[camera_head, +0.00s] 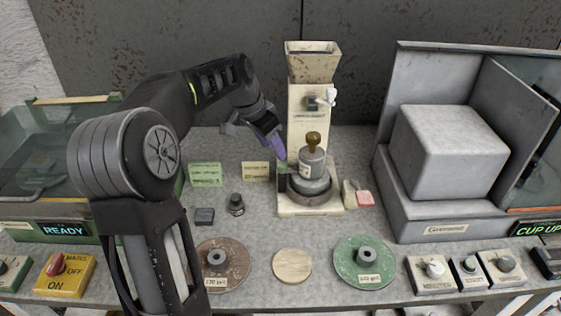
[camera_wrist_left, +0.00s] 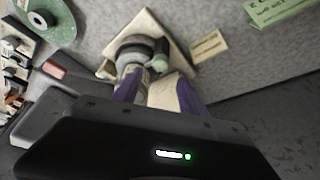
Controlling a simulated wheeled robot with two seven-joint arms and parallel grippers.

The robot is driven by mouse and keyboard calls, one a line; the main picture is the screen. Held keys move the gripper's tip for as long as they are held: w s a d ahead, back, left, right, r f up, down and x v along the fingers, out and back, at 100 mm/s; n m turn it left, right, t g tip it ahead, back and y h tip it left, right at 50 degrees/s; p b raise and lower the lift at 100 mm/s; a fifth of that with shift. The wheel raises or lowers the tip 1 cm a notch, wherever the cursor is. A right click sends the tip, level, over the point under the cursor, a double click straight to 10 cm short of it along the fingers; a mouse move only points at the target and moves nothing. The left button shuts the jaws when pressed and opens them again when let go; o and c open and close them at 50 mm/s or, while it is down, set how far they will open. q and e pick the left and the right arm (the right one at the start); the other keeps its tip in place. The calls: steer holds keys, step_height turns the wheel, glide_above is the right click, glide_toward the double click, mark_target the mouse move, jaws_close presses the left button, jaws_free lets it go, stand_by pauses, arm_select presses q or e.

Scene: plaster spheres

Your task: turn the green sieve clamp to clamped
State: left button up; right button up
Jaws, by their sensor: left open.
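The cream machine (camera_head: 308,130) with a hopper stands at the middle back, with a grey cylinder (camera_head: 312,163) topped by a brown knob on its round base. A small green part (camera_head: 282,168), which looks like the sieve clamp, sits at the left of that base, partly hidden. In the left wrist view a pale green knob (camera_wrist_left: 161,63) shows beside the round base. I cannot tell which setting it is at. My left gripper (camera_head: 277,146) is open with purple fingers, just above and left of the cylinder, apart from the green part. The fingers also show in the wrist view (camera_wrist_left: 158,92).
A grey block (camera_head: 450,150) sits in an open-fronted case at right. A brown disc (camera_head: 222,280), wooden disc (camera_head: 292,266) and green disc (camera_head: 364,278) lie in front. Switch boxes (camera_head: 432,274) line the front edge. A small black knob (camera_head: 236,204) stands left of the machine.

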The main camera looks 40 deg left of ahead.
mark_target(282, 164)
arm_select(q)
steer(key=p+x, duration=0.1)
steer(key=x, duration=0.6)
steer(key=shift+w+f, duration=0.1)
steer(key=shift+f, duration=0.25)
jaws_close()
stand_by(0.3)
